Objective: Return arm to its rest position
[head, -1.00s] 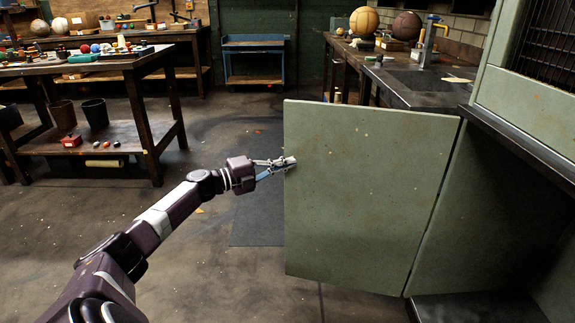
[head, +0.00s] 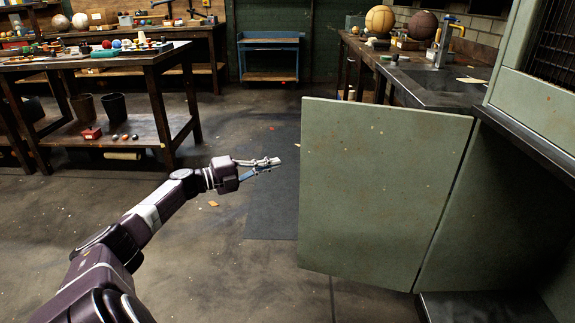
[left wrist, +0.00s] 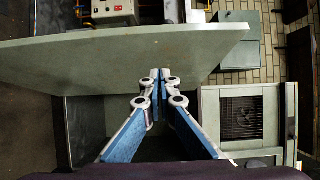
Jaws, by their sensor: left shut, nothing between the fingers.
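My left arm comes in from the lower left in the head view. Its gripper (head: 276,164) is shut and empty, a little left of the open green cabinet door (head: 380,195) and apart from it. In the left wrist view the two blue-padded fingers (left wrist: 161,78) meet at their tips, with nothing between them. The green door (left wrist: 110,58) spans that view beyond the fingers. My right gripper is in neither current view.
The green cabinet (head: 530,85) stands at the right. A workbench (head: 110,65) with small balls stands at the left. A sink bench (head: 435,85) with two large balls is at the back right. The floor between the benches is mostly clear, with a dark mat (head: 270,195).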

